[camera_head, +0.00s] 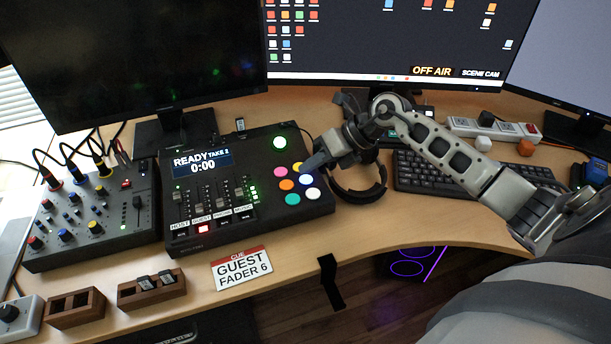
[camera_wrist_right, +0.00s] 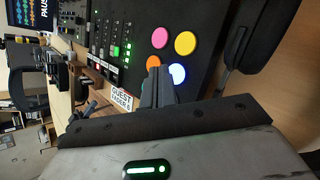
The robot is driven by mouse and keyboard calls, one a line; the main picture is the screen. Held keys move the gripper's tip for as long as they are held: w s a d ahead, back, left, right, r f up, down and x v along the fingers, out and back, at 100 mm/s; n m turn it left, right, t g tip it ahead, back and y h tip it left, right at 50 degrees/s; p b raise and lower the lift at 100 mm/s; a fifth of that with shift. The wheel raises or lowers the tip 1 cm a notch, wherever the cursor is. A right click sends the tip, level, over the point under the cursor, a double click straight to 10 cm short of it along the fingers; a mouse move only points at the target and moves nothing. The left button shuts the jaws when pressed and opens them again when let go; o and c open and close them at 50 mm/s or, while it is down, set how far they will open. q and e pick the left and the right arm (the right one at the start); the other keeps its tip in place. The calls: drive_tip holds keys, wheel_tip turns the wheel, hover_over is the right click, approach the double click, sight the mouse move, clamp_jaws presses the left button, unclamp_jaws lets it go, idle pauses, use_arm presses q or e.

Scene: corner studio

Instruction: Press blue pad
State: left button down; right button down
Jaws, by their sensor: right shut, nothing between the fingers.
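The blue pad (camera_head: 305,180) is a round button with a pale centre among several coloured pads on the black mixer's right side. In the right wrist view, the blue pad (camera_wrist_right: 177,74) looks bright and sits right beside the fingertips. My right gripper (camera_head: 310,164) is shut and empty, pointing down at the pad cluster. Its fingers (camera_wrist_right: 156,82) hide some of the pads. I cannot tell whether the tips touch a pad. My left gripper is not in view.
The mixer (camera_head: 250,222) screen reads READY TAKE 2, 0:00. A pink pad (camera_head: 281,172), an orange pad (camera_head: 287,184) and a teal pad (camera_head: 292,199) are close by. Headphones (camera_head: 362,196) lie right of the mixer, and a cue card (camera_head: 241,268) lies in front.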

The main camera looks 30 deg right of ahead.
sight(311, 180)
wheel_tip(311, 180, up, 6)
drive_tip(key=p, duration=0.3)
drive_tip(key=shift+f+p, duration=0.2)
drive_tip(key=shift+p, duration=0.2)
idle(0.4)
